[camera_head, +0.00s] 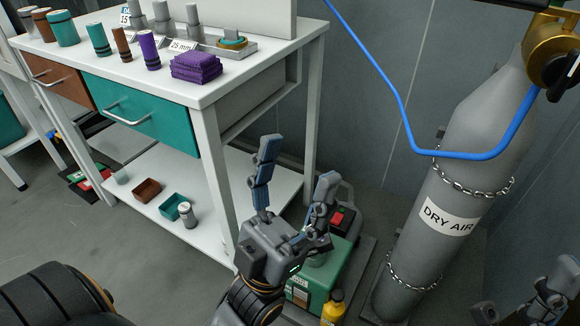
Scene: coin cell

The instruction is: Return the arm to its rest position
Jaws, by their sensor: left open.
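My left gripper (298,162) is in the lower middle of the head view. Its two blue-grey fingers point up and are spread wide apart with nothing between them. It is in front of the green machine and to the right of the white workbench (215,85), apart from the bench. Part of what looks like my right gripper (548,292) shows at the bottom right corner, cut off by the picture edge. Whether it is open or shut does not show clearly.
The bench top holds several coloured cylinders, a purple stack (196,67) and weights. Its lower shelf (150,205) holds small bins and a jar. A green machine (330,275) and yellow bottle (333,308) stand below my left gripper. A chained grey gas cylinder (440,190) stands right, with a blue hose (401,100).

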